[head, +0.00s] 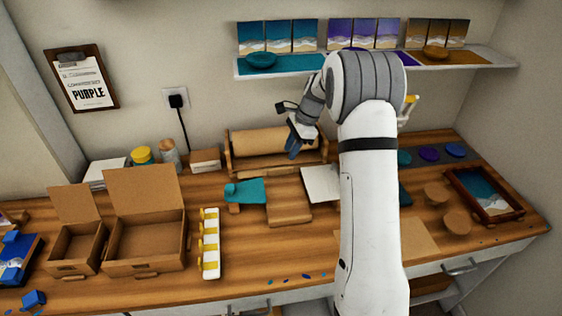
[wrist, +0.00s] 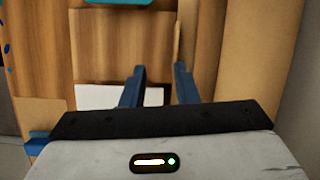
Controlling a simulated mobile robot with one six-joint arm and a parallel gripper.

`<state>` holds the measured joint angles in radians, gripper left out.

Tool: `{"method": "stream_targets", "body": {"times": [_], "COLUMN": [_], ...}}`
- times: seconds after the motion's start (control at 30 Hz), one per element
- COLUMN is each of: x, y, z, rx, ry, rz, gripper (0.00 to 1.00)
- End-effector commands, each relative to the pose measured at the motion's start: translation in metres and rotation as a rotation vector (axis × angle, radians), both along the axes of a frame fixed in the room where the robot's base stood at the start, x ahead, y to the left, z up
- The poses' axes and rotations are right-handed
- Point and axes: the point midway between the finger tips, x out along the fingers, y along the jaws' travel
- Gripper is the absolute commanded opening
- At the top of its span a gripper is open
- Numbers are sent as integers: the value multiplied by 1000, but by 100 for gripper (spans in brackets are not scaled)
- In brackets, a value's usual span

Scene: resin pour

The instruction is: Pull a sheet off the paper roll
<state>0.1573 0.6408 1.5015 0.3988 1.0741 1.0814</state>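The paper roll (head: 262,141) is a thick brown roll lying in a wooden holder (head: 229,158) against the back wall. In the wrist view, a long brown surface on the right looks like the roll (wrist: 262,65). Whether the fingers touch the roll is unclear.
Open cardboard boxes (head: 146,235) and a white-yellow rack (head: 209,244) stand left. A shelf (head: 300,70) hangs above.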

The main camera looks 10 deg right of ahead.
Motion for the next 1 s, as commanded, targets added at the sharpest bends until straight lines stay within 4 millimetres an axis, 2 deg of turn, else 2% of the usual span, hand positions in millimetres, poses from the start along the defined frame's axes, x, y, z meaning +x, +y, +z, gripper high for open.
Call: {"method": "stream_targets", "body": {"times": [0.1,0.23,0.43,0.8,1.0], "x": [17,24,26,25,26], "y": [-5,-5,5,31,35], "z": [-19,-29,-45,-95,-103], "rx": [28,41,45,44,43], "ry": [38,58,65,64,62], "rz": [-83,-126,-131,-119,-119], "gripper": [27,27,27,27,27]}}
